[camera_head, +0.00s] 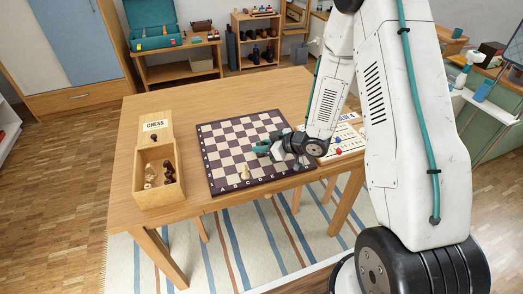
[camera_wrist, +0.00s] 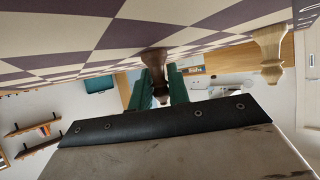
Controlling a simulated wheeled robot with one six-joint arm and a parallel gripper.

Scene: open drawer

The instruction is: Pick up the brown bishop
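A brown chess piece (camera_wrist: 154,61), which looks like the brown bishop, stands with its base at the chessboard surface in the upside-down wrist view. My gripper (camera_wrist: 161,78) has its two green fingers on either side of its narrow part. I cannot tell whether the fingers press on it or leave a small gap. In the head view my gripper (camera_head: 263,150) is low over the board's front right part, and the brown piece cannot be made out there. The chessboard (camera_head: 216,187) lies on the table.
A pale chess piece (camera_head: 245,172) stands on the front of the board, close to my gripper; it also shows in the wrist view (camera_wrist: 269,52). An open wooden chess box (camera_head: 141,178) with pieces inside stands left of the board. A printed sheet (camera_head: 347,139) lies right.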

